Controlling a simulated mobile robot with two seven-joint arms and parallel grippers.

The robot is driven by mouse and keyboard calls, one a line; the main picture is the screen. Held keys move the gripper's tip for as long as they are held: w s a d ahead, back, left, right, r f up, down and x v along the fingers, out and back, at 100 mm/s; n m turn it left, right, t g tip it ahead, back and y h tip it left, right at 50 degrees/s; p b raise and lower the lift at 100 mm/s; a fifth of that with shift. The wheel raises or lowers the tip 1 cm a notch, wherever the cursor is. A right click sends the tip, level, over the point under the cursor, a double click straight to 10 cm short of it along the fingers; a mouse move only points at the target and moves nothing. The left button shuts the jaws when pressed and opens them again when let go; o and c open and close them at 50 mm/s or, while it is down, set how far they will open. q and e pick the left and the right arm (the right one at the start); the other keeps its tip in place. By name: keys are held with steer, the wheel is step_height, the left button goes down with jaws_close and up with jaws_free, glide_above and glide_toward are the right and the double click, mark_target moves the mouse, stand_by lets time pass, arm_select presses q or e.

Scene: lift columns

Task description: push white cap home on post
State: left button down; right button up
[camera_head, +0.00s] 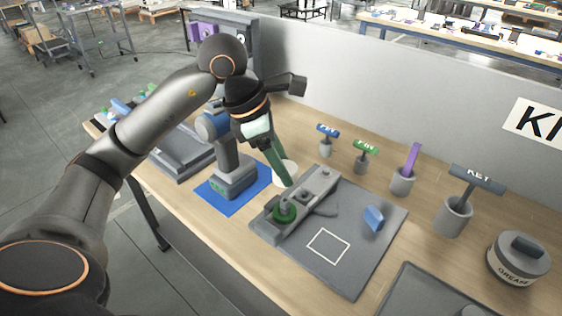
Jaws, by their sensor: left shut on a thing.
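My left gripper (258,130) is above the back left of the grey fixture plate (335,275), shut on a dark green bar (277,158) that slants down to the right. The bar's lower end is close to the long grey block (313,188) on the plate; contact cannot be told. A white round piece (291,173) is partly hidden behind the bar; whether it is the white cap is unclear. A small grey upright post stands at the block's near end, with a green ring (284,214) around its foot. My right gripper is not in view.
A cordless drill (235,172) stands on a blue mat (215,200) left of the plate. Labelled tools stand in grey cups (402,182) along the back. A blue piece (374,218) lies on the plate. A grease tin (518,262) is at right. A low grey wall (400,95) runs behind.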

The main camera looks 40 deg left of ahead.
mark_target(282, 200)
arm_select(q)
steer(key=shift+f+b, duration=1.05)
steer(key=shift+f, duration=0.2)
step_height(282, 200, down, 2)
steer(key=shift+f+b, duration=0.25)
steer(key=shift+b, duration=0.75)
steer(key=shift+f+b, duration=0.35)
steer(key=shift+f, duration=0.1)
steer(key=shift+r+p, duration=0.3)
steer(key=shift+f, duration=0.1)
steer(key=shift+f+b, duration=0.35)
steer(key=shift+b, duration=0.1)
